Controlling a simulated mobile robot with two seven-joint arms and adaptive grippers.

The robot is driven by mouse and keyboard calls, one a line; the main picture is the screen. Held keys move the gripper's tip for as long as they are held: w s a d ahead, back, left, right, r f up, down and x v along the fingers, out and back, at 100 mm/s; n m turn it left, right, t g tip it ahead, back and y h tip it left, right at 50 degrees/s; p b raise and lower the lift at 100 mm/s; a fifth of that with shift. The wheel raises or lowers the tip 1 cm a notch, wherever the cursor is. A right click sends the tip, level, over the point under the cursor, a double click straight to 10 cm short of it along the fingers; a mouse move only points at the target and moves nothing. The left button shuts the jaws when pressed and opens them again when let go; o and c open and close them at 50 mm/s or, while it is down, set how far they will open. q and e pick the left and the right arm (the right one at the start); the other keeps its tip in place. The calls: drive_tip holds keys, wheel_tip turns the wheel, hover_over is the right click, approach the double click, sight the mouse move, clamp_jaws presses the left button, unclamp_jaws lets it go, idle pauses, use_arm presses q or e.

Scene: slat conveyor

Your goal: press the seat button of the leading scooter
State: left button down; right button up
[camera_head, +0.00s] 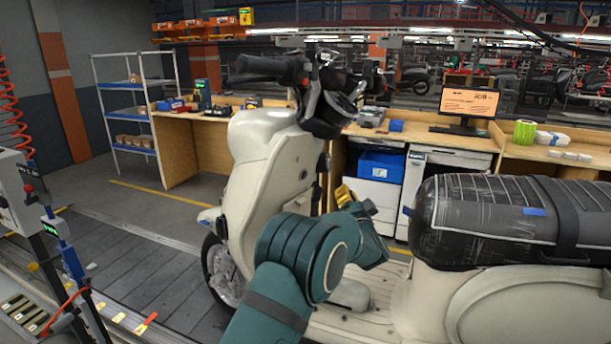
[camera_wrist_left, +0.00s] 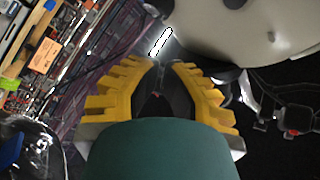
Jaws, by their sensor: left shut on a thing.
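The cream scooter (camera_head: 262,150) stands on the slat conveyor, its front wheel toward the left in the head view. Its black seat (camera_head: 480,215) is wrapped in clear plastic. My left gripper (camera_head: 346,193) has yellow fingers and is behind the leg shield, above the footboard. In the left wrist view the fingers (camera_wrist_left: 162,68) come close together at the tips, with a dark thing between them that I cannot make out. The cream body (camera_wrist_left: 255,25) is just beyond the tips. I cannot pick out the seat button. My right gripper is not in view.
A wooden workbench (camera_head: 182,140) with a monitor (camera_head: 467,104) runs behind the scooter. A stand with a green display (camera_head: 62,240) is at the left. The slats (camera_head: 135,265) left of the front wheel are clear.

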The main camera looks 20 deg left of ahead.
sight(303, 174)
use_arm(q)
drive_tip(key=w+a+r, duration=0.1)
drive_tip(key=a, duration=0.7)
drive_tip(key=shift+w+a+r+p, duration=0.2)
drive_tip(key=shift+w+r+p, duration=0.1)
drive_tip(key=shift+w+r, duration=0.1)
drive_tip(key=c, duration=1.7)
unclamp_jaws()
clamp_jaws()
drive_tip(key=shift+a, duration=0.2)
